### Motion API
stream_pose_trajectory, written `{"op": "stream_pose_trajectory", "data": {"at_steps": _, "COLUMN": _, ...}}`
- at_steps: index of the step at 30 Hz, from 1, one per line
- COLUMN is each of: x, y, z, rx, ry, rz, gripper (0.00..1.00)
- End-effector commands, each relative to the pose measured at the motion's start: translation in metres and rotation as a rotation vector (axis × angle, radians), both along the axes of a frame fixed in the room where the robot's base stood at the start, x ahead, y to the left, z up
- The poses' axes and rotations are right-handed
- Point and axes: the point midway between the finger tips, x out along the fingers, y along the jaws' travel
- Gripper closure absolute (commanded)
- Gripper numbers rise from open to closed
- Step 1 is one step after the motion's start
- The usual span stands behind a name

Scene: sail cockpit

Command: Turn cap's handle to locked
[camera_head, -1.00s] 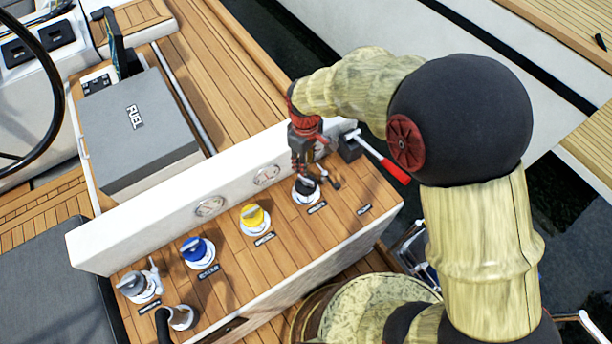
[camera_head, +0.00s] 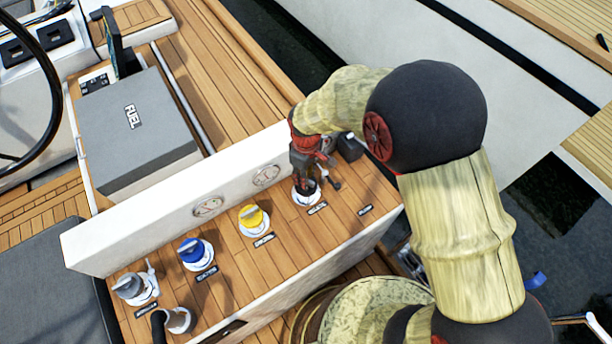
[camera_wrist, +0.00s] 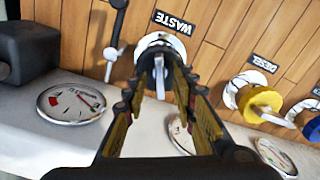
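The cap labelled WASTE sits in a white ring on the wooden console, and its handle (camera_wrist: 158,74) stands up between my fingers in the wrist view. In the head view the cap's white ring (camera_head: 306,198) shows under my gripper (camera_head: 305,182). In the wrist view my gripper (camera_wrist: 160,84) is open, with one finger on each side of the handle and visible gaps.
A yellow cap (camera_head: 251,217), a blue cap (camera_head: 195,251) and a grey cap (camera_head: 130,286) line the console to the left. Round gauges (camera_head: 208,206) sit on the white upright panel behind. A dark box (camera_head: 348,147) stands right of my gripper. A dark-knobbed lever (camera_wrist: 115,36) is beside the waste cap.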

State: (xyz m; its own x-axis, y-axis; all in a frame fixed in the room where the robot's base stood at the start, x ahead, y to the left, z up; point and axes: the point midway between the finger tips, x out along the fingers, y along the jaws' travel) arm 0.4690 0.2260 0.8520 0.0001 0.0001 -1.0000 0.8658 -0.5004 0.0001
Motion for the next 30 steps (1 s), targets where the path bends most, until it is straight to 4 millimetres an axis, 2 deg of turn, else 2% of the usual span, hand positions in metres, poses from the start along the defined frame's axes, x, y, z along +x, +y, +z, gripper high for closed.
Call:
{"op": "stream_pose_trajectory", "data": {"at_steps": 15, "x": -0.0002, "y": -0.0001, "z": 0.0001, "rx": 0.0, "ry": 0.0, "rz": 0.0, "gripper": 1.0}}
{"op": "stream_pose_trajectory", "data": {"at_steps": 30, "x": -0.0001, "y": -0.0002, "z": 0.0004, "rx": 0.0, "ry": 0.0, "rz": -0.012, "gripper": 1.0}}
